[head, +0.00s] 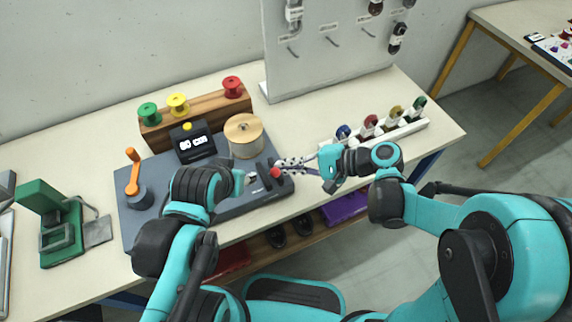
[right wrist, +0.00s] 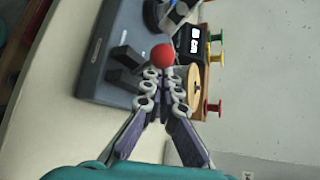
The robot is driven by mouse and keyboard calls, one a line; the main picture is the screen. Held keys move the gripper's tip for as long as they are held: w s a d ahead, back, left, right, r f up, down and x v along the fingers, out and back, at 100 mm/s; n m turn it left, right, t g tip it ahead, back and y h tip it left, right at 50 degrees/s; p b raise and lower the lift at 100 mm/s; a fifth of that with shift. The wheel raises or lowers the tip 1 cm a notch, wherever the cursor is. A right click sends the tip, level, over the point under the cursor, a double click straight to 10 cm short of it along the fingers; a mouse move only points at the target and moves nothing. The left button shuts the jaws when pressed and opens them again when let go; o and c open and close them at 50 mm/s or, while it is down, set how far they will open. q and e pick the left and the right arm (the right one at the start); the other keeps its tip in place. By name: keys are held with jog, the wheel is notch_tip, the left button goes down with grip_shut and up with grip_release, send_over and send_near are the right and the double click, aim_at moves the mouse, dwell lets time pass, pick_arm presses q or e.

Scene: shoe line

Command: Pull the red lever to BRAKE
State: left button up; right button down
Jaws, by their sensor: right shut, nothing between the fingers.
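The red lever's ball knob (head: 275,172) stands at the right part of a dark grey machine base (head: 127,205), by dark upright blocks. It shows large in the right wrist view (right wrist: 162,55). My right gripper (head: 282,166) reaches in from the right with its fingertips at the knob. In the right wrist view its fingers (right wrist: 163,78) come together just short of the ball, with nothing between them; I cannot tell whether they touch it. My left gripper (head: 248,179) is over the base, left of the knob, its fingers mostly hidden by its wrist. No BRAKE label is readable.
The base also carries an orange crank (head: 133,172), a display reading 60 cm (head: 195,145) and a wooden spool (head: 243,135). Green, yellow and red spools (head: 232,87) stand on a wooden block behind. A white rack (head: 410,130) with several small spools is at the right.

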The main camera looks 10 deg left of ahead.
pick_arm(q)
jog(key=shift+r, duration=0.1)
pick_arm(e)
jog(key=shift+w+a+r, duration=0.1)
jog(key=shift+w+r, duration=0.05)
jog(key=shift+w, duration=0.05)
pick_arm(q)
jog(key=shift+w+d+r+p, duration=0.1)
jog(key=shift+w+r+p, duration=0.15)
jog(key=shift+r+p, duration=0.25)
jog(key=shift+w+d+r+p, duration=0.1)
jog(key=shift+w+r+p, duration=0.15)
jog(key=shift+r+p, duration=0.2)
pick_arm(e)
jog(key=w+d+f, duration=0.1)
jog(key=w+d, duration=0.1)
jog(key=d, duration=0.7)
jog(key=shift+f, duration=0.35)
jog(key=shift+d, duration=0.1)
